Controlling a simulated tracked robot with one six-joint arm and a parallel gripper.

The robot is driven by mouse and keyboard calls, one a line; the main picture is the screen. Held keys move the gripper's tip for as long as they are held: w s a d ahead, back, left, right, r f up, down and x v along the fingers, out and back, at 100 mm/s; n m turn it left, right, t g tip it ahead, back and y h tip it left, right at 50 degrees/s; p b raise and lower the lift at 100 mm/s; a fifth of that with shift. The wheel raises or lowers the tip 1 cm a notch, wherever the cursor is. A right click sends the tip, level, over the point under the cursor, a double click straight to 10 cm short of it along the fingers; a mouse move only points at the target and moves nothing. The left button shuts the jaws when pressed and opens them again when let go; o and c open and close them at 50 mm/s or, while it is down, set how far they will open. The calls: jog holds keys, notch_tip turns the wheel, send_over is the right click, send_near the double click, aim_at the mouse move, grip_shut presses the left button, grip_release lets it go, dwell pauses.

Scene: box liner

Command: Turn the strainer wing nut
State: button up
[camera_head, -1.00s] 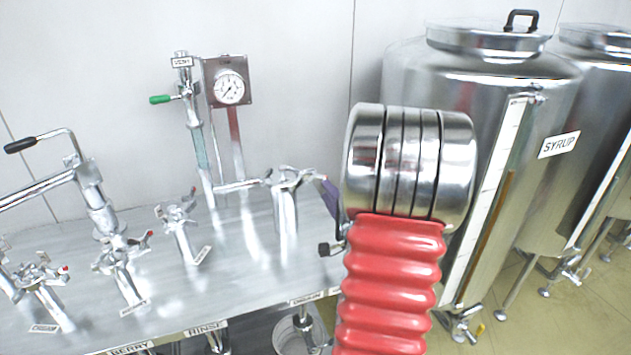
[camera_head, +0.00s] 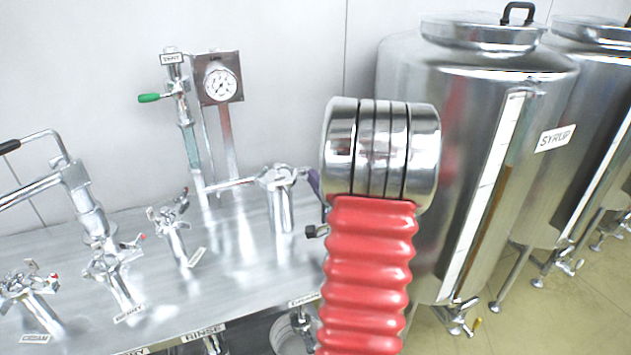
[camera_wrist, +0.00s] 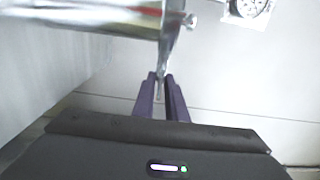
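The strainer (camera_head: 281,205) is an upright silver cylinder at the right end of the steel bench, with a silver wing nut (camera_head: 276,172) on top. My gripper's purple finger (camera_head: 314,183) shows beside the nut's right side; the rest is hidden behind my arm. In the wrist view the strainer body (camera_wrist: 95,14) crosses the top left, and a thin wing of the nut (camera_wrist: 173,45) reaches down from its end. My gripper (camera_wrist: 160,78) has two purple fingers slightly apart, with the wing's tip between them. Contact with the wing is not clear.
A pressure gauge (camera_head: 220,84) and a green-handled valve (camera_head: 150,98) stand behind the strainer. Several winged valves (camera_head: 172,225) stand to the left on the bench (camera_head: 225,285). A syrup tank (camera_head: 440,140) stands to the right, behind my arm.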

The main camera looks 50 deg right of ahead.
grip_shut()
jog(key=shift+f+n, duration=0.1)
jog(key=shift+n, duration=0.3)
jog(key=shift+f+n, duration=0.15)
jog(key=shift+n, duration=8.85)
jog(key=shift+o, duration=1.8)
grip_release()
jog(key=shift+r, duration=0.2)
jog(key=shift+s, duration=0.1)
